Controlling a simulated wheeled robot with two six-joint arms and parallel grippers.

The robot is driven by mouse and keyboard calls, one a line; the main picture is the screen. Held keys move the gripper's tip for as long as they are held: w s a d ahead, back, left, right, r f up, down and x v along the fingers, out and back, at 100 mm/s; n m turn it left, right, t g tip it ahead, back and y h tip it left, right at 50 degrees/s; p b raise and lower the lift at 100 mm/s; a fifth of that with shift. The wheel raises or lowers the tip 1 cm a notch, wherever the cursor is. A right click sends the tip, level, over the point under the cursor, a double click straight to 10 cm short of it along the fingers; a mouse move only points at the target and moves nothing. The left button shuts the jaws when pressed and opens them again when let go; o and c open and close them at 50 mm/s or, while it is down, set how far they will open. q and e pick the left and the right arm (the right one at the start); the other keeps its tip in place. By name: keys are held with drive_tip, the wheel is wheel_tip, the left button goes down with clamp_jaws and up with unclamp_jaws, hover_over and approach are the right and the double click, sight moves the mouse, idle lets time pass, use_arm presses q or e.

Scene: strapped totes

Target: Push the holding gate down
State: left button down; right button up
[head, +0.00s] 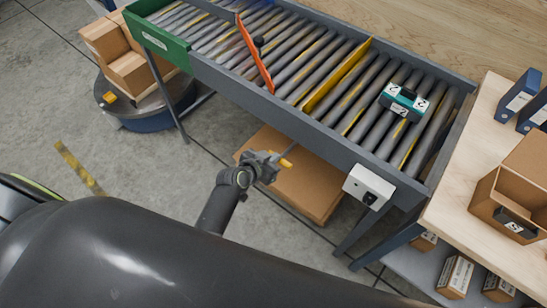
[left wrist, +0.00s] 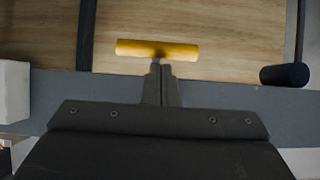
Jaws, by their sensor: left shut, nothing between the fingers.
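An orange gate panel (head: 254,52) with a dark knob stands up across the roller conveyor. A yellow gate bar (head: 337,77) crosses the rollers to its right. A yellow handle (head: 286,162) shows beside the conveyor's near side; in the left wrist view it is a yellow crossbar (left wrist: 157,49) just beyond my fingertips. My left gripper (head: 274,158) is shut and empty at this handle, below the near rail. Its shut fingers also show in the left wrist view (left wrist: 160,85). Whether they touch the handle I cannot tell. My right gripper is not in view.
A teal-and-grey tote (head: 403,102) sits on the rollers at right. A white control box (head: 369,187) hangs on the near rail. A cardboard box (head: 310,190) lies beneath the conveyor. A wooden table (head: 455,215) with bins is at right. The floor at left is partly clear.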

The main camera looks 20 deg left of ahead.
use_arm(q)
drive_tip(key=shift+f, duration=0.25)
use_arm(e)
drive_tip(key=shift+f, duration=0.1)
use_arm(q)
wheel_tip(320, 180, down, 6)
drive_tip(key=b, duration=0.6)
drive_tip(key=shift+f, duration=0.15)
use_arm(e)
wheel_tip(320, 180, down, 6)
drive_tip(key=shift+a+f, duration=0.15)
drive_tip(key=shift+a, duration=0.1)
